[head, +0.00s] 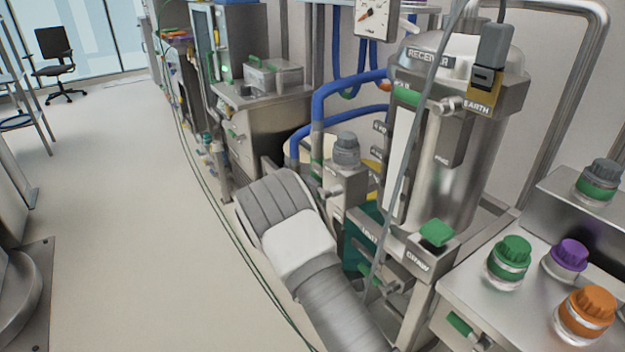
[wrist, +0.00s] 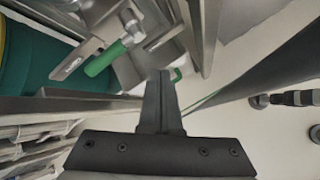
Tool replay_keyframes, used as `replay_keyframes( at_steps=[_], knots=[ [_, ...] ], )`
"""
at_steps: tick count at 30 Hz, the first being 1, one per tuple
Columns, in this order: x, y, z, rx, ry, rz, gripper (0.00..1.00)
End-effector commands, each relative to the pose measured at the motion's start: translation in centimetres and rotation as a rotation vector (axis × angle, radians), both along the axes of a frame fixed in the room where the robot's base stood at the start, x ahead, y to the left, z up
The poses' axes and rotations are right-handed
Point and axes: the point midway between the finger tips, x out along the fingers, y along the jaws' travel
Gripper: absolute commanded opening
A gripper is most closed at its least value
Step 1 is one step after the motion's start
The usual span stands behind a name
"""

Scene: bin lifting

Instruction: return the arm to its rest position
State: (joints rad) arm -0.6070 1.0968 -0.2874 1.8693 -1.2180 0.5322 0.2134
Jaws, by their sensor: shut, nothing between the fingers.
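My gripper (wrist: 165,78) shows in the wrist view, its two dark fingers pressed together with nothing between them. The fingertips point toward metal framework with a green-sleeved handle (wrist: 104,59) up and to their left. I cannot tell the exact gap between the fingertips and the metal. In the head view my white and grey arm (head: 300,243) reaches low beside the machine with the steel receiver vessel (head: 458,170). My gripper itself is hidden there.
A teal container (wrist: 40,62) is at the left in the wrist view. In the head view, colored knobs (head: 509,257) top a steel bench at right. Blue pipes (head: 340,92) run behind the arm. Thin cables (head: 222,205) cross the floor. Open floor (head: 125,200) lies to the left.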

Motion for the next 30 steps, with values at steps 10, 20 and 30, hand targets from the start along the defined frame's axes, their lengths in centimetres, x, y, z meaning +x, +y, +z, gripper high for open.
replay_keyframes(
  at_steps=[10, 20, 30],
  knots=[
    [-0.6, -1.6, 12.9, 0.202, -0.174, -0.346, 0.0],
    [-4.4, -3.4, 23.3, 0.407, -0.302, -0.633, 0.0],
    [-10.7, -4.4, 31.9, 0.636, -0.411, -0.871, 0.0]
  ],
)
